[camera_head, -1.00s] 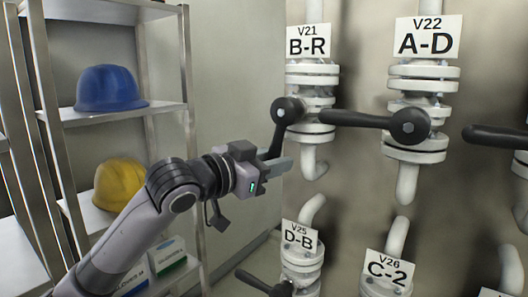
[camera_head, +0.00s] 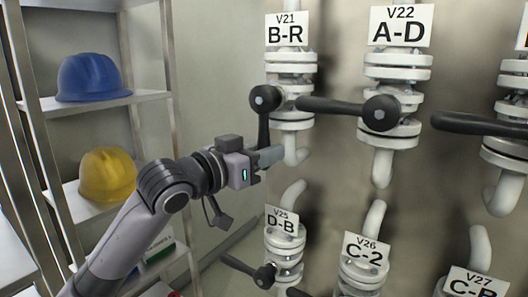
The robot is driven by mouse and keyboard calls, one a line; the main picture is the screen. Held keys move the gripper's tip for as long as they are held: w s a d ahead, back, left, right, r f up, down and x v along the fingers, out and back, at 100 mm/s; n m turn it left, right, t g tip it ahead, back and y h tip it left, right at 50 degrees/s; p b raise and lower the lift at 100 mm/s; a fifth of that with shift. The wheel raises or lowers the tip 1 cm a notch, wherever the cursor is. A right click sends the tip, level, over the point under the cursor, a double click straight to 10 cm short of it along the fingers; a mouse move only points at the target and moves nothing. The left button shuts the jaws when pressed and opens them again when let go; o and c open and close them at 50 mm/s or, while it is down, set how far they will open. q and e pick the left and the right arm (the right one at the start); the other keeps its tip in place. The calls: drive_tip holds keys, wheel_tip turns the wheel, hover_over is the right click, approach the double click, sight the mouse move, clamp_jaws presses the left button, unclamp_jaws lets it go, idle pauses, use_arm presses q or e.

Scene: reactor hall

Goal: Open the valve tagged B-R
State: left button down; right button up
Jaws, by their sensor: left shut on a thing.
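The tag B-R (camera_head: 286,31), marked V21, hangs on a white flanged valve (camera_head: 292,68) on the upper left pipe. Its black handle (camera_head: 263,122) has its hub at the valve's left front and points downward, in line with the pipe. My left gripper (camera_head: 268,156) comes in from the left and is shut on the lower end of this handle. The fingertips and the handle's end overlap, so the exact grip is partly hidden. My right gripper does not show.
Valve A-D (camera_head: 398,68) stands to the right, its black handle (camera_head: 340,106) reaching left towards the B-R valve. Valves D-B (camera_head: 284,240) and C-2 (camera_head: 362,268) sit below. A shelf (camera_head: 100,103) with a blue helmet (camera_head: 92,78) and a yellow helmet (camera_head: 107,175) stands at left.

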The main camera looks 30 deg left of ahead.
use_arm(q)
drive_tip(key=c, duration=1.1)
unclamp_jaws()
drive_tip(key=shift+d+f, duration=0.2)
drive_tip(key=shift+o, duration=0.6)
drive_tip(key=shift+r, duration=0.1)
drive_tip(key=shift+a, duration=0.1)
drive_tip(key=b+v, duration=0.1)
drive_tip(key=v, duration=0.6)
drive_tip(key=shift+b, duration=0.3)
drive_tip(key=shift+s, duration=0.1)
